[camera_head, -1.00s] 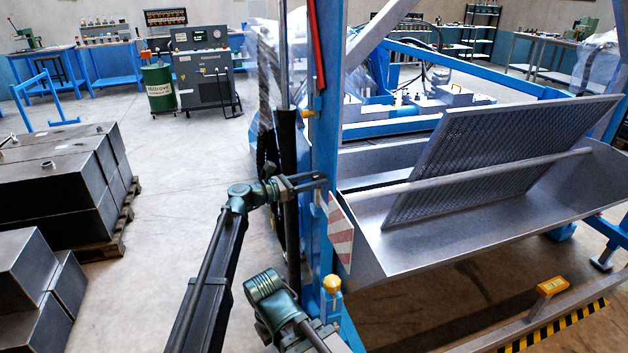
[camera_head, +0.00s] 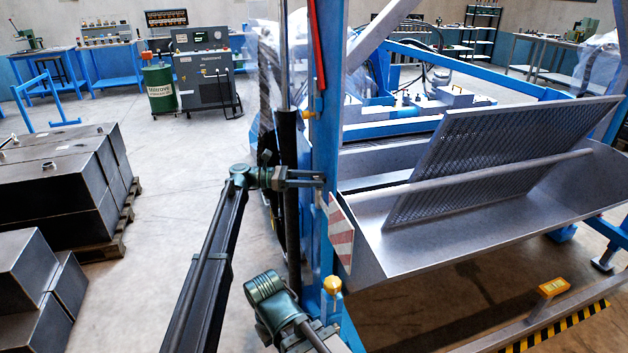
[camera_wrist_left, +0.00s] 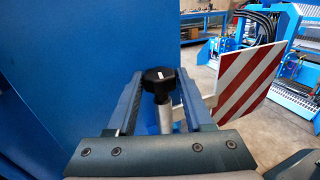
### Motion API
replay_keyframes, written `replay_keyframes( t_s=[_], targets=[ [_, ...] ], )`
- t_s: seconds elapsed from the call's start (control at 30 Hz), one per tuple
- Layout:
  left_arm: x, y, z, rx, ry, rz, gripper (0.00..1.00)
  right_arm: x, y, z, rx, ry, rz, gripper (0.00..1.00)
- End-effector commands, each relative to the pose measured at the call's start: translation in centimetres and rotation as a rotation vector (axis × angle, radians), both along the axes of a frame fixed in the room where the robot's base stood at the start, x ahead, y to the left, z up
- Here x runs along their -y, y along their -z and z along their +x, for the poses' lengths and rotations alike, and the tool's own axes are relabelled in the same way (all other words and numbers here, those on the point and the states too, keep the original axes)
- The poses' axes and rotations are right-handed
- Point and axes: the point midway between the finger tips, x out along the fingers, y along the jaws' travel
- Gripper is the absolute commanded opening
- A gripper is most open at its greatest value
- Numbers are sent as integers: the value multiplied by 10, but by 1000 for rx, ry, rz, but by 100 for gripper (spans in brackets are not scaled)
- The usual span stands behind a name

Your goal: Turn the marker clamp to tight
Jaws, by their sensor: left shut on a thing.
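The marker, a red-and-white striped plate (camera_head: 341,236), hangs on the blue post (camera_head: 327,130) and also shows in the left wrist view (camera_wrist_left: 250,76). The clamp's black round knob (camera_wrist_left: 158,78) has a short white mark on its face and sits on a metal stem. My left gripper (camera_head: 322,179) reaches the post from the left, just above the plate. Its two fingers lie either side of the knob in the left wrist view, shut on it. In the head view the fingertips and post hide the knob. My right gripper is not in view.
A grey metal trough (camera_head: 460,225) with a tilted mesh screen (camera_head: 480,150) stands right of the post. Dark boxes (camera_head: 50,195) are stacked at left. A yellow block (camera_head: 552,287) sits on a rail at lower right. The floor between boxes and post is clear.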

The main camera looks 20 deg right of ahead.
Motion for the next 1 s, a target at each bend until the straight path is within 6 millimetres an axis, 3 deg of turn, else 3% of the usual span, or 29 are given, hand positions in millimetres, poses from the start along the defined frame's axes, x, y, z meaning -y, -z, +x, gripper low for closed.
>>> replay_keyframes(
  t_s=[0.53,0.57,0.6,0.7,1.0],
  targets=[
    [0,0,1,0,25,0,0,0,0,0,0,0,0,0],
    [0,0,1,0,24,0,57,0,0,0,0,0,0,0],
    [0,0,1,0,24,0,64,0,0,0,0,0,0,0],
    [0,0,1,0,24,0,82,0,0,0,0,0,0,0],
    [0,0,-1,0,10,0,82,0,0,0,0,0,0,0]
  ],
)
